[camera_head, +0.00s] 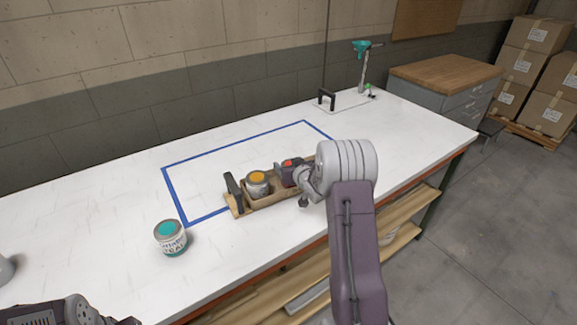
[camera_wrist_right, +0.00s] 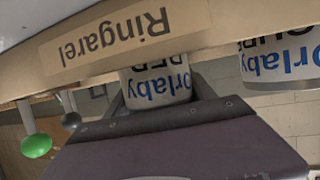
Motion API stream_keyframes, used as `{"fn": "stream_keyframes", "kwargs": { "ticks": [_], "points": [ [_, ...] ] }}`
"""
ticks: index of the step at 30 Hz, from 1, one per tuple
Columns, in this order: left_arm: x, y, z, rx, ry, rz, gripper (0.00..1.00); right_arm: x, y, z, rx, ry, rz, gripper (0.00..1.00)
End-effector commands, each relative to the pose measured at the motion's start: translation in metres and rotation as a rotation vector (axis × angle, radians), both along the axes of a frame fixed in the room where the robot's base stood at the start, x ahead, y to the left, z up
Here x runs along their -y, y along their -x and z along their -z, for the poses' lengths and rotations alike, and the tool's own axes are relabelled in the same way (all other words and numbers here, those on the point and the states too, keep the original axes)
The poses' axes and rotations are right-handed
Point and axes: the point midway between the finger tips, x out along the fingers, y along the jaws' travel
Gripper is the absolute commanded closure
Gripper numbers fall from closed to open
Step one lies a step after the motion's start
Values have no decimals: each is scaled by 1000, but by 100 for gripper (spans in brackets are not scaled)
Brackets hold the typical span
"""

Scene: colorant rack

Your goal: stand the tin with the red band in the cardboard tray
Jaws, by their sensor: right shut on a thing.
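My right gripper (camera_head: 291,174) is over the tray's right part, shut on a red-topped tin (camera_head: 287,163). That tin (camera_wrist_right: 158,85) shows between the fingers behind the tray wall, with "RED"-like lettering; no band is clear. Its bottom is hidden, so I cannot tell whether it touches the tray floor. My left gripper (camera_head: 95,316) is partly cut off bottom left.
A teal-topped tin (camera_head: 171,237) stands on the table left of the tray. Blue tape (camera_head: 180,200) outlines a rectangle around the tray's area. A plate with a black handle (camera_head: 327,98) and a teal-headed stand (camera_head: 362,65) are at the back. The table behind the tray is clear.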

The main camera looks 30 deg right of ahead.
Motion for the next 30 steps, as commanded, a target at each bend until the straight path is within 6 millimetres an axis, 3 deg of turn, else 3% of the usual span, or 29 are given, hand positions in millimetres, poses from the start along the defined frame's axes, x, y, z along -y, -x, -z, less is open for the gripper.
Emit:
{"fn": "stream_keyframes", "kwargs": {
  "ticks": [1,7,8,9,10,26,30],
  "points": [
    [0,0,3,0,0,0,64,-1,2,9,-15,-2,-1,83],
    [0,0,5,0,0,0,64,-1,3,15,-23,-3,-1,83],
    [0,0,5,0,0,0,64,-2,4,16,-26,-3,-2,31],
    [0,0,5,0,0,0,64,-2,4,16,-27,-4,-2,19],
    [0,0,5,0,0,0,64,-2,4,17,-28,-4,-2,14],
    [0,0,4,0,0,0,64,-1,2,9,-14,-1,-1,14],
    [0,0,-12,0,0,0,64,-1,2,-10,-11,-1,-1,14]
  ]
}}
